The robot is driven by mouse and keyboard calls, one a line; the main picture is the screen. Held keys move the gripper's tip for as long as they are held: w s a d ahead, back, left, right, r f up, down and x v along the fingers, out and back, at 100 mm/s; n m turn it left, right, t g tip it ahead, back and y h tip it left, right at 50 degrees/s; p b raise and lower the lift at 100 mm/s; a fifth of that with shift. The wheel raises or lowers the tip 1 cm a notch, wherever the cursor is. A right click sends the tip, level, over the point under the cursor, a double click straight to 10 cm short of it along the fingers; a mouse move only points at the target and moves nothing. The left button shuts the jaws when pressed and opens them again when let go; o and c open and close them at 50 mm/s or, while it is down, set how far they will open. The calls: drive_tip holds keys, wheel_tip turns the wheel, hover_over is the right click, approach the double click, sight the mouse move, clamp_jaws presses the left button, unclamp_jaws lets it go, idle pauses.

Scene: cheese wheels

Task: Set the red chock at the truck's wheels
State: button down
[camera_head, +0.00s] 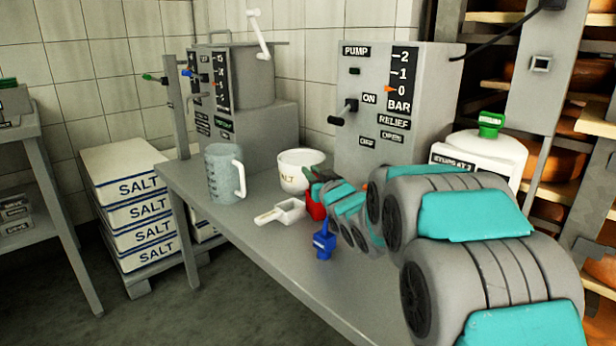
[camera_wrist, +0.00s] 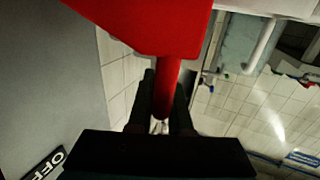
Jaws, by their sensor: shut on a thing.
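The red chock (camera_wrist: 150,25) fills the upper part of the wrist view, with its red stem (camera_wrist: 166,85) running down between two dark fingers. My gripper (camera_wrist: 163,115) is shut on this stem. In the head view the chock (camera_head: 316,208) is a small red patch beside the white salt tub, partly hidden by my arm. My gripper in that view is mostly hidden behind my arm. Whether the chock touches the bench, I cannot tell. I see no truck or wheels in either view.
The grey bench (camera_head: 228,240) bears a measuring jug (camera_head: 224,175), a salt tub (camera_head: 300,180), a white scoop (camera_head: 280,212) and a blue chock-like piece (camera_head: 324,243). The pump box (camera_head: 400,110) and a white canister (camera_head: 485,150) stand behind. Salt sacks (camera_head: 135,215) are stacked at left.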

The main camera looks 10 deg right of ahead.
drive_tip(key=shift+f, duration=0.4)
drive_tip(key=shift+r, duration=0.1)
drive_tip(key=c, duration=1.3)
unclamp_jaws()
drive_tip(key=o, duration=0.5)
drive_tip(key=shift+c, duration=0.2)
